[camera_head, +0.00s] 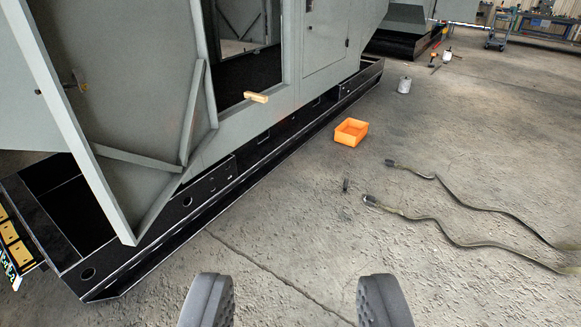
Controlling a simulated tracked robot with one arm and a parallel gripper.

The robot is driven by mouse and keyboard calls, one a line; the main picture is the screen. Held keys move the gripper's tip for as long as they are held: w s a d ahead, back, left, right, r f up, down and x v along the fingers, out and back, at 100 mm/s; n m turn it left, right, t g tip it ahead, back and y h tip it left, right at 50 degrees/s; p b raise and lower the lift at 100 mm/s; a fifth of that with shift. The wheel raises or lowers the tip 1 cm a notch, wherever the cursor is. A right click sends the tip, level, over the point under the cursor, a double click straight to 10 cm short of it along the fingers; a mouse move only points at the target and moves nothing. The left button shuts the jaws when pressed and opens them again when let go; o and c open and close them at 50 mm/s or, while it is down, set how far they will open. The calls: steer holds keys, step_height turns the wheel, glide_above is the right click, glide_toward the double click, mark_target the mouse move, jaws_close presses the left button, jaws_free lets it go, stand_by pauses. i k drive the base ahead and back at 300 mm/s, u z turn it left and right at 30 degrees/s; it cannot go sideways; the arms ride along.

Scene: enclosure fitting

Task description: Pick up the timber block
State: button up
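A small light-brown timber block (256,97) lies at the bottom edge of the doorway of a grey enclosure (240,125), its near end sticking out past the sill. My gripper (296,300) shows at the bottom of the view as two dark padded fingers set wide apart. It is open, with only bare concrete floor seen between the fingers. The block is well ahead of the gripper and a little to its left, not touching it.
An open grey door (125,110) and black base frame (190,205) stand at the left. An orange bin (350,132), a small dark item (345,185), two long straps (480,243) and a white canister (404,85) are on the floor. The near middle floor is clear.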

mark_target(259, 97)
steer(key=z, duration=0.1)
steer(key=i, duration=1.5)
steer(key=u, duration=0.25)
steer(key=i, duration=2.35)
steer(key=z, duration=0.3)
steer(key=i, duration=1.85)
steer(key=u, duration=0.3)
